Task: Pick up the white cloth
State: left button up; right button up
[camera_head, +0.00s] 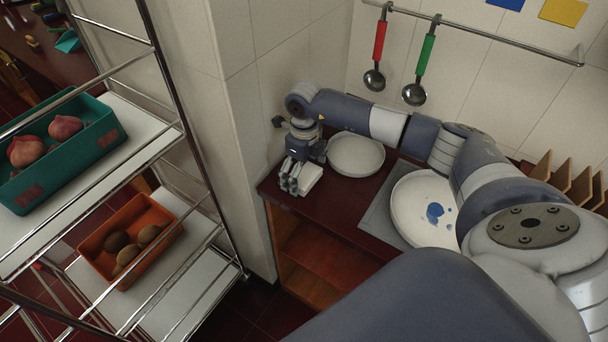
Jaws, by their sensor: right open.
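The white cloth (309,180) looks like a small folded white block. It lies on the dark red counter (341,206) near its left front corner. My right gripper (290,186) reaches in from the right and points down at the left side of the cloth. Its fingers are open, and they partly cover the cloth. I cannot tell whether the fingers touch it. My left gripper is not in view.
A white plate (356,155) sits just right of the cloth. A larger plate with blue spots (425,208) is farther right on a grey mat. A wall pillar (240,110) rises close left. A metal shelf with a green crate (60,150) and orange crate (130,240) stands left.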

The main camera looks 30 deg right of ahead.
aim_at(305, 174)
jog(key=shift+c, duration=0.6)
jog(key=c, duration=1)
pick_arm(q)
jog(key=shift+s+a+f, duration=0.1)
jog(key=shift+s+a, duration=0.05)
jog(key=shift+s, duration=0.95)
pick_arm(e)
jog(key=shift+o, duration=0.2)
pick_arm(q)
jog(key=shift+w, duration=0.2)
pick_arm(e)
jog(key=shift+s+d+r+b, duration=0.15)
jog(key=shift+r+b, duration=0.1)
jog(key=shift+b, duration=0.3)
notch_tip(305, 174, up, 6)
jog(key=shift+b, duration=0.95)
pick_arm(q)
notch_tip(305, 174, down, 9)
jog(key=b, duration=0.6)
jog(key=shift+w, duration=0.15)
pick_arm(e)
jog(key=shift+s+d+r, duration=0.1)
jog(key=shift+s+d, duration=1.1)
jog(key=shift+s, duration=1.85)
jog(key=shift+s+d+r, duration=0.1)
jog(key=shift+s+d, duration=1.15)
jog(key=shift+s, duration=1.75)
jog(key=shift+s+d+r, duration=0.1)
jog(key=shift+s+d, duration=1.1)
jog(key=shift+s, duration=1.85)
